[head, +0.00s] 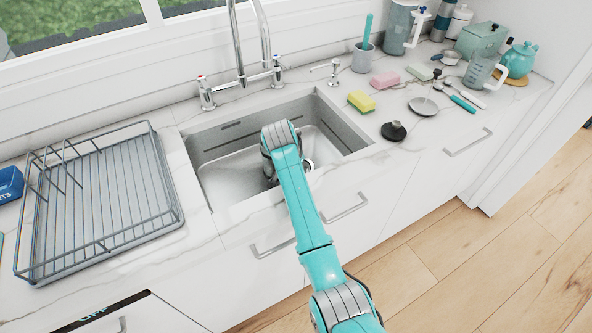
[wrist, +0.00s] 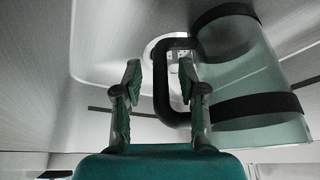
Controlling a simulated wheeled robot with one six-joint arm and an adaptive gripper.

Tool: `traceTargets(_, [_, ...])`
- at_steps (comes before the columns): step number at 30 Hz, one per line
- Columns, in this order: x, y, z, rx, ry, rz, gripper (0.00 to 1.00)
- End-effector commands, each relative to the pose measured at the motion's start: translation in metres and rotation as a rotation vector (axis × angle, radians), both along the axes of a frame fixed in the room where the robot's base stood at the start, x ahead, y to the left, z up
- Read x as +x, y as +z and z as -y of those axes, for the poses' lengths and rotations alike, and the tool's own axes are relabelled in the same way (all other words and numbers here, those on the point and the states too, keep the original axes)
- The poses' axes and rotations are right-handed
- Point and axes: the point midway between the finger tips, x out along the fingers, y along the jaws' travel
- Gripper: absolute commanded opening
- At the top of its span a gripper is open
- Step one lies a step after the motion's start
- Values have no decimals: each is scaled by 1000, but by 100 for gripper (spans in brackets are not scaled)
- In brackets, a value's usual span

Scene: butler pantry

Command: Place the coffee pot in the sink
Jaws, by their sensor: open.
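The coffee pot, a clear greenish glass cylinder (wrist: 255,82) with black bands and a black handle (wrist: 161,95), is at the right in the wrist view, inside the metal sink. Its handle shows between and just beyond my fingers, near the round drain. My gripper (wrist: 160,68) is open, with one finger on each side of the handle in the picture; I cannot tell if either touches it. In the head view, my arm reaches down into the sink (head: 222,178) and hides the pot almost wholly. Whether the pot stands or lies is unclear.
A wire dish rack (head: 105,200) stands left of the sink. The faucet (head: 241,78) rises behind it. To the right are a yellow sponge (head: 361,102), a black stopper (head: 394,131), a pink sponge (head: 385,80), a grey cup (head: 363,58) and a teal teapot (head: 519,58).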

Motion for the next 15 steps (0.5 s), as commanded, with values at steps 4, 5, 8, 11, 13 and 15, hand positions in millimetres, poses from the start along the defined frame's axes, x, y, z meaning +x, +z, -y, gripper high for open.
traceTargets(4, [-10,27,-5,2,1,4,41])
traceTargets(5, [-12,32,-6,1,2,4,41])
traceTargets(8, [-19,51,-8,2,0,4,41])
traceTargets(11, [-26,68,-10,1,0,3,41])
traceTargets(13, [-30,78,-12,1,0,3,41])
traceTargets(15, [-33,86,-13,1,1,3,41])
